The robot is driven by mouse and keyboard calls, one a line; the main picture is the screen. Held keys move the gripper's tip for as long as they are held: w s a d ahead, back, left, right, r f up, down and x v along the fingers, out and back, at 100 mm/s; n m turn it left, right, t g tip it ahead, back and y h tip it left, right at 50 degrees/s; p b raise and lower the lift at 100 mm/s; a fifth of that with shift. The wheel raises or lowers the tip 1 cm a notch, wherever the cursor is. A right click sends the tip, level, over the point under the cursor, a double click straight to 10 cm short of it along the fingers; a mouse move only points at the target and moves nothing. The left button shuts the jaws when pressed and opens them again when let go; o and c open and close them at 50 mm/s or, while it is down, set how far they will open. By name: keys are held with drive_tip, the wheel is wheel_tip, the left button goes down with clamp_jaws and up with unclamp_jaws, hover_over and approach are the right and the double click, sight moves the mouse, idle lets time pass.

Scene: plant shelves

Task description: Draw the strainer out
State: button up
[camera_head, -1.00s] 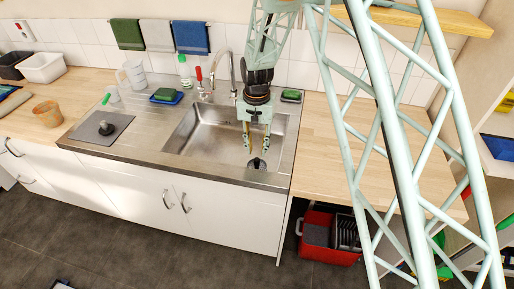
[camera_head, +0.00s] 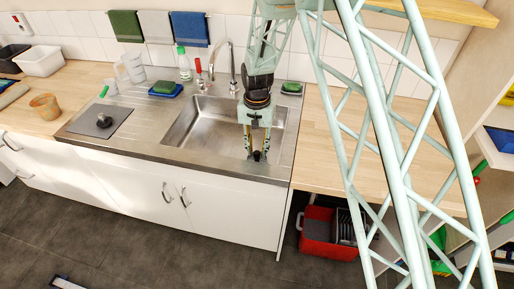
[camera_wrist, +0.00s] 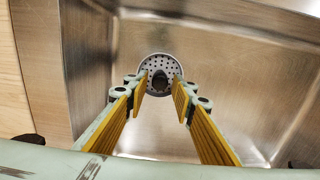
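The strainer (camera_wrist: 147,64) is a round grey perforated disc with a dark knob (camera_wrist: 161,84) at its centre. It lies in the steel sink (camera_head: 205,132), near the front right in the head view. My gripper (camera_wrist: 160,88) has its yellow-padded fingers on either side of the knob, with a visible gap on each side. The fingers point down into the sink, and in the head view my gripper (camera_head: 257,155) covers most of the strainer. I cannot tell how far the fingertips are above the disc.
The faucet (camera_head: 232,70) stands behind the sink. A green sponge on a blue dish (camera_head: 164,91) and another green sponge (camera_head: 291,87) lie at the back edge. A grey mat (camera_head: 88,123) bears a dark round object at the left. The wooden counter to the right is clear.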

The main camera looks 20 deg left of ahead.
drive_tip(key=shift+f+b, duration=0.3)
drive_tip(key=shift+f, duration=0.55)
drive_tip(key=shift+c, duration=0.2)
clamp_jaws()
